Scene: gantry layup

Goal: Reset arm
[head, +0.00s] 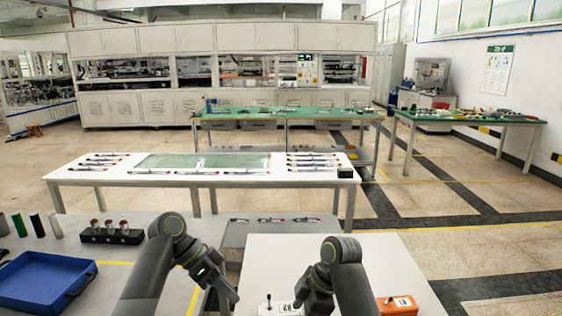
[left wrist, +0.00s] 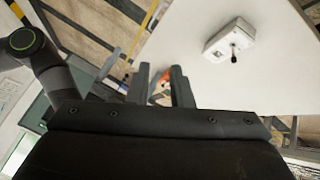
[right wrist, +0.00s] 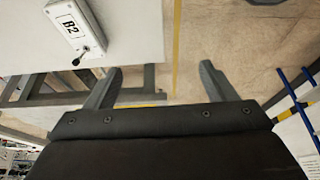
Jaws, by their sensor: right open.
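My left gripper (head: 226,287) hangs over the gap between the grey bench and the white table. In the left wrist view its two fingers (left wrist: 163,82) stand a little apart with nothing held between them. My right gripper (head: 303,300) is low over the white table (head: 388,262), partly hidden by its own arm. In the right wrist view its fingers (right wrist: 160,82) are wide apart and empty.
An orange box (head: 397,304) sits at the white table's right. A blue tray (head: 45,278), a black holder (head: 110,237) and several cylinders stand on the grey bench (head: 75,243) at left. A long white table (head: 105,175) with tools and a green mat (head: 205,161) stands ahead.

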